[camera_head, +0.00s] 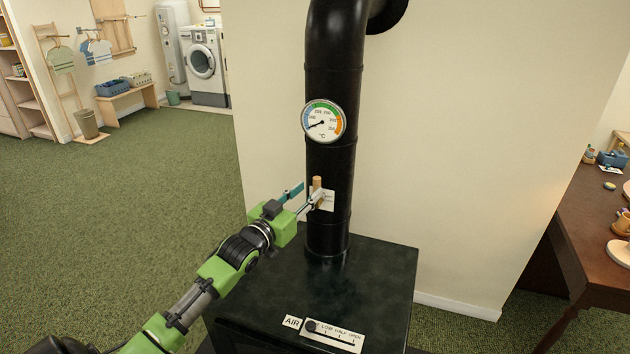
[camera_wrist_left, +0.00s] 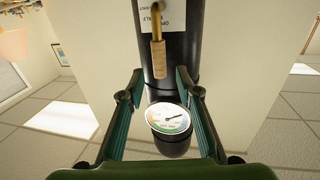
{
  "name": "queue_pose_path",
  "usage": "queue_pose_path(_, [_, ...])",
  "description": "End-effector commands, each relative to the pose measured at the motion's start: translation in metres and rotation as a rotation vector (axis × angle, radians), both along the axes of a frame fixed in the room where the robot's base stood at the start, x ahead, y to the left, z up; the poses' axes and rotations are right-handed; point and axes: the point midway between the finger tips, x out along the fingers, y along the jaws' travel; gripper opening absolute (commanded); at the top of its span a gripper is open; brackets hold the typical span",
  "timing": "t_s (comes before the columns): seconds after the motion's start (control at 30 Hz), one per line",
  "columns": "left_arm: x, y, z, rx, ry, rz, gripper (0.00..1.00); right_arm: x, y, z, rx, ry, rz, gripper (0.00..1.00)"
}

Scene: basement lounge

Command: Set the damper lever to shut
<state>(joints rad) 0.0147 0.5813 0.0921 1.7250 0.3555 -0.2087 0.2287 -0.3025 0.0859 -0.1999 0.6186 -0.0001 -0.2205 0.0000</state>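The damper lever has a wooden handle (camera_head: 317,183) that points upward in front of a white label (camera_head: 328,201) on the black stovepipe (camera_head: 330,226). In the left wrist view, where the scene is upside down, the handle (camera_wrist_left: 159,60) sits on a brass rod below the label (camera_wrist_left: 167,14). The label's small print is hard to read. My left gripper (camera_head: 304,196) is at the handle from the left. Its fingers (camera_wrist_left: 158,80) are spread, with the handle's end between their tips in the picture. I see a gap on each side. My right gripper is not in view.
A round dial thermometer (camera_head: 323,121) is on the pipe above the lever. The black stove top (camera_head: 345,280) lies below, with an AIR slider plate (camera_head: 334,335) at its front. A wooden table (camera_head: 585,235) stands at the right. Green carpet (camera_head: 150,190) is open at the left.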

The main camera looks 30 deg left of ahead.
Motion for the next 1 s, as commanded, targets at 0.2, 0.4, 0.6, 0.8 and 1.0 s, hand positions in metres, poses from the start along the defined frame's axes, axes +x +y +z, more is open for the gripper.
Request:
queue_pose_path(0.2, [0.034, 0.002, 0.002, 0.0, -0.001, 0.001, 0.31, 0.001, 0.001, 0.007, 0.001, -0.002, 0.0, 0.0])
queue_pose_path(0.4, [0.052, 0.002, 0.001, 0.0, 0.0, 0.0, 0.31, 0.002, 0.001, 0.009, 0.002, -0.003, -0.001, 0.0])
queue_pose_path(0.6, [0.056, 0.002, 0.0, 0.0, -0.001, 0.0, 0.31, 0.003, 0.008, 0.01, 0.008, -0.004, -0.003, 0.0])
queue_pose_path(0.8, [0.056, 0.002, 0.0, 0.0, 0.0, 0.0, 0.29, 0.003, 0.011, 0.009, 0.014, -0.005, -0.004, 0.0])
queue_pose_path(1.0, [0.056, 0.002, 0.0, 0.0, 0.0, 0.0, 0.0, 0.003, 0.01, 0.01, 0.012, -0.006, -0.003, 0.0])
